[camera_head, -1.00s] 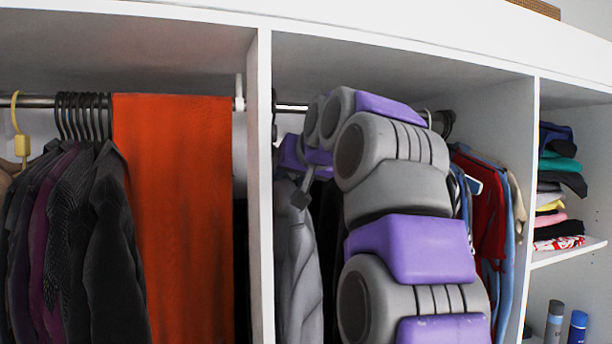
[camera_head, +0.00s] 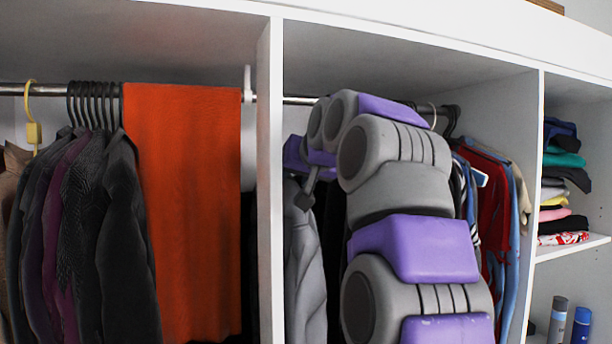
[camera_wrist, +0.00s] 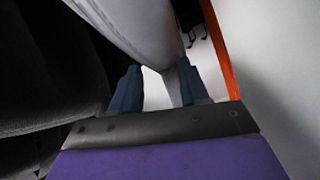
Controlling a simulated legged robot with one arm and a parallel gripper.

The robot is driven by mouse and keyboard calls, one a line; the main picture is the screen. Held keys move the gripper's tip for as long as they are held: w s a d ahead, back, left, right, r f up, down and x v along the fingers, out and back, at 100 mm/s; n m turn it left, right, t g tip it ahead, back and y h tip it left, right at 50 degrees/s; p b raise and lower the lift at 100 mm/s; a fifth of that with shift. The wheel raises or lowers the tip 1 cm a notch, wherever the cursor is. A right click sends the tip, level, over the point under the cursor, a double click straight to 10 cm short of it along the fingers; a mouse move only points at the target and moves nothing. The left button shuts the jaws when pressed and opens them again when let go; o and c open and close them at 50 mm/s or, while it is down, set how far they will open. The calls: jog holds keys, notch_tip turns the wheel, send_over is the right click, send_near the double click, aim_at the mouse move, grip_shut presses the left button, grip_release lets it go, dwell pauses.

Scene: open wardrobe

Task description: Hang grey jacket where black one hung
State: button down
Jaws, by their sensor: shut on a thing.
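The grey jacket (camera_head: 305,270) hangs in the middle bay, just right of the left divider, below my gripper (camera_head: 304,192). In the wrist view, pale grey cloth (camera_wrist: 150,35) runs down to between the blue fingers of my gripper (camera_wrist: 160,90). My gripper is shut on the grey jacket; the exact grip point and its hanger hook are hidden. The middle bay's rail (camera_head: 297,101) shows just right of the divider, above the jacket, and then passes behind my arm. I cannot tell whether the hanger touches the rail. No separate black jacket can be made out for sure.
The left divider (camera_head: 270,180) stands close beside the jacket. Dark jackets (camera_head: 120,220) and an orange cloth (camera_head: 190,210) hang in the left bay. Red and blue clothes (camera_head: 495,220) crowd the right of the middle bay. Folded clothes (camera_head: 562,180) lie on the right shelf.

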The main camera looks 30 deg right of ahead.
jog(key=shift+s+d+r, duration=0.1)
jog(key=shift+s+d, duration=0.05)
jog(key=shift+d, duration=0.9)
jog(key=shift+a+f+b, duration=0.3)
jog(key=shift+a+f, duration=0.2)
jog(key=shift+a, duration=0.2)
jog(key=c, duration=1)
grip_release()
jog(key=shift+d, duration=0.1)
jog(key=o, duration=0.5)
jog(key=shift+d, duration=0.4)
